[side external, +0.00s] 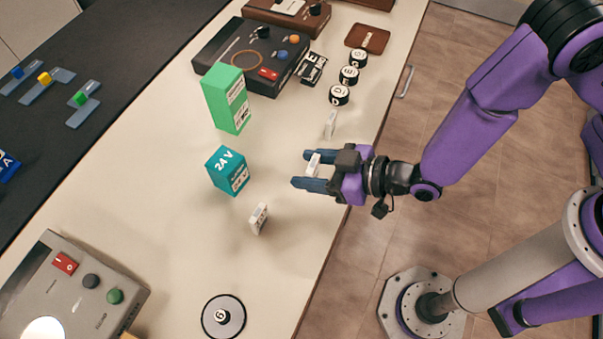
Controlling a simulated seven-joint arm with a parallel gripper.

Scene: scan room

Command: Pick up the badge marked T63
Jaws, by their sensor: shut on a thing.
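My gripper (303,168) is over the right part of the cream table, its two blue fingers pointing left. It is shut on a small white badge (314,163), which stands between the fingers and is partly hidden by them. Two similar white badges stand apart from it: one (330,125) above the gripper in the picture, near the table's right edge, and one (259,218) below and left of it. The markings are too small to read, so I cannot tell which badge is T63.
A teal 24 V box (228,171) and a tall green box (226,97) stand left of the gripper. Black lettered cylinders (349,75) and a dark control box (250,55) are at the back. A grey switch box (70,290) and a round disc (223,317) are in front.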

